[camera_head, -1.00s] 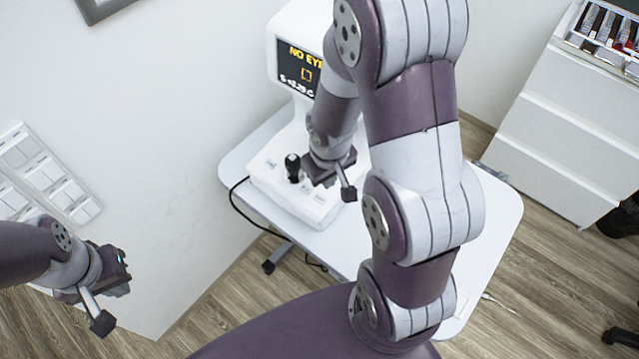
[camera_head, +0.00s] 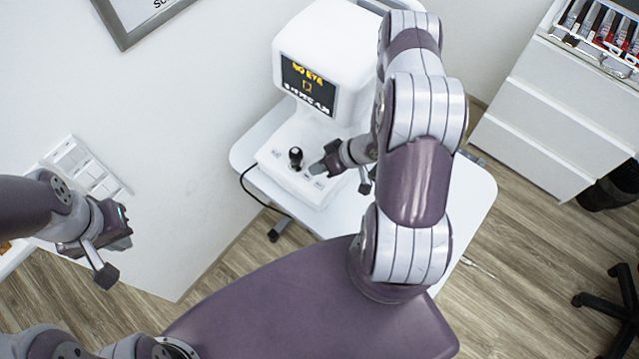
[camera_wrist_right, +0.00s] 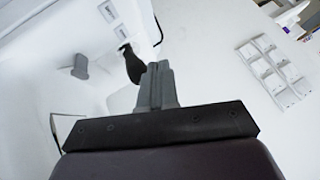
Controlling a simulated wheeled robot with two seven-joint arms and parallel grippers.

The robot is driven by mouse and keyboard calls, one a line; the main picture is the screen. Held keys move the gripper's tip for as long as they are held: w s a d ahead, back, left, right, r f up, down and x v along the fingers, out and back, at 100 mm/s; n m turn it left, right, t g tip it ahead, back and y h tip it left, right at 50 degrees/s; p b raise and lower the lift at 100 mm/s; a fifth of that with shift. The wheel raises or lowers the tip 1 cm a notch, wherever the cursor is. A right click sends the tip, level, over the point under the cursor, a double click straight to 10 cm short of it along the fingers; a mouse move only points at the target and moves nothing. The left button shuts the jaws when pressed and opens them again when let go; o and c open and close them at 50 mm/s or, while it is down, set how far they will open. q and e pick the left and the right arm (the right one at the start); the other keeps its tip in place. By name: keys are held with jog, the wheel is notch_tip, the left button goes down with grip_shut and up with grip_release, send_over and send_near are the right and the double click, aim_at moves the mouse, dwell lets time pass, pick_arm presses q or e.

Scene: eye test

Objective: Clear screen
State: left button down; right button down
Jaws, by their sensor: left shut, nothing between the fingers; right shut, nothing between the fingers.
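The white eye-test machine (camera_head: 330,62) stands on a white table. Its dark screen (camera_head: 308,86) shows yellow text, a yellow symbol and a row of white characters. A black joystick (camera_head: 296,157) stands upright on the machine's base, with small labelled buttons (camera_head: 277,153) beside it. My right gripper (camera_head: 318,167) is shut and empty over the base, just right of the joystick. In the right wrist view its fingers (camera_wrist_right: 157,85) are together, close to the joystick (camera_wrist_right: 131,66); I cannot tell if they touch. My left gripper (camera_head: 122,235) is shut and empty, away from the machine at the left.
The white table (camera_head: 455,205) is bare at its right side. A white drawer cabinet (camera_head: 545,120) stands at the right. A framed picture (camera_head: 128,30) hangs at upper left. A black cable runs off the table's left edge.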

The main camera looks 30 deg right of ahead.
jog(key=b, duration=0.7)
send_over(321, 187)
notch_tip(321, 187, down, 8)
jog(key=shift+r, duration=0.1)
jog(key=shift+w+f, duration=0.1)
jog(key=shift+f, duration=0.15)
dwell(1.2)
jog(key=shift+d+f, duration=0.1)
jog(key=shift+f, duration=0.35)
jog(key=shift+f+b, duration=0.3)
jog(key=shift+b, duration=0.1)
jog(key=shift+r, duration=0.1)
dwell(0.5)
jog(key=shift+r+p, duration=0.65)
jog(key=shift+p, duration=0.1)
